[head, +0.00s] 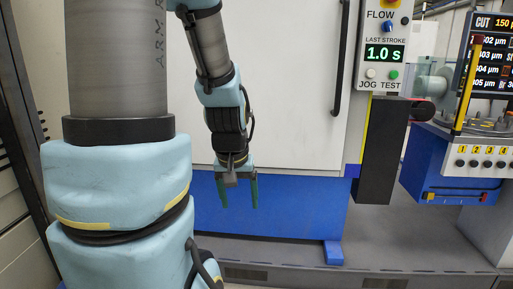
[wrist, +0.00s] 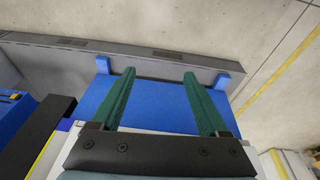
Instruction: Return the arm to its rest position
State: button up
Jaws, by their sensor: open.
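My gripper (head: 238,192) hangs at the end of my arm, pointing down, in front of the white machine door and its blue base in the head view. Its two green fingers are spread apart with nothing between them. The wrist view shows the same open gripper (wrist: 160,95) over the blue base and the grey floor. The upper part of my arm and its large light-blue joints fill the left of the head view.
A white machine cabinet (head: 285,100) with a black handle stands behind my gripper. A control panel (head: 383,50) and a black box (head: 383,150) stick out to the right. Further right is a blue and white fixture station (head: 450,165).

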jog(key=s+a+r+p, duration=0.1)
jog(key=r+p, duration=0.6)
jog(key=p, duration=0.1)
jog(key=s+a+r+g+p, duration=0.1)
jog(key=s+r+p, duration=0.1)
jog(key=r+p, duration=0.5)
jog(key=shift+s+a+r+y+p, duration=0.2)
jog(key=shift+a+r+y+p, duration=0.1)
jog(key=shift+r+p, duration=0.15)
